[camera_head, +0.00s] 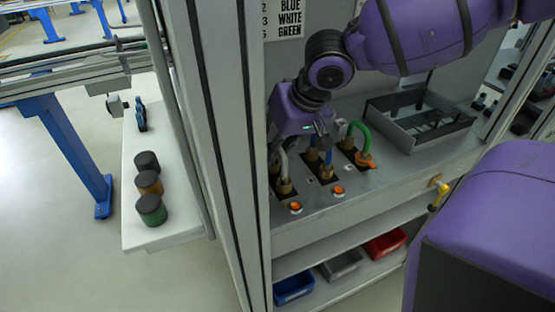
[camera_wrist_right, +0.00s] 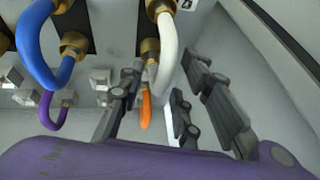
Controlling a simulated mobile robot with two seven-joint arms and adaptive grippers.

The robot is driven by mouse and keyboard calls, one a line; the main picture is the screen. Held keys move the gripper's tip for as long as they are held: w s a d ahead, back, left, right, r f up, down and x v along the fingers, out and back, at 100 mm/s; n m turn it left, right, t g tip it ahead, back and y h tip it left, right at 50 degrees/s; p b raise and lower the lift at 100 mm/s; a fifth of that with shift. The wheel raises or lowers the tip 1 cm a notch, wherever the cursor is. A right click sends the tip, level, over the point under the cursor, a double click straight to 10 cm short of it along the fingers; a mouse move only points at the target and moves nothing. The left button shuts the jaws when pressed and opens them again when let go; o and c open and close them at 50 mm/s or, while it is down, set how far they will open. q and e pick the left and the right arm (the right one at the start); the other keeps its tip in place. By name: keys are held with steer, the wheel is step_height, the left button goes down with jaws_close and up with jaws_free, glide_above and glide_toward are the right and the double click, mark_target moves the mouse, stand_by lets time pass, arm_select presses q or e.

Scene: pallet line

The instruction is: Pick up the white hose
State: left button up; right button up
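The white hose (camera_head: 283,160) is a bent tube on brass fittings, at the left of the hose row in the head view, partly hidden by my gripper. In the right wrist view the white hose (camera_wrist_right: 167,45) curves down from a brass fitting between my fingers, with no clear grip on it. My right gripper (camera_head: 318,132) is over the row, close to the white and blue hoses. It also shows in the wrist view (camera_wrist_right: 163,80), with its fingers apart. My left gripper is out of view.
A blue hose (camera_head: 327,160) and a green hose (camera_head: 359,130) stand to the right of the white one. A grey tray (camera_head: 418,125) lies behind on the bench. A sign (camera_head: 289,17) lists colours. Blue, grey and red bins (camera_head: 386,245) are on the shelf below.

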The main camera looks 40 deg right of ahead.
jaws_close()
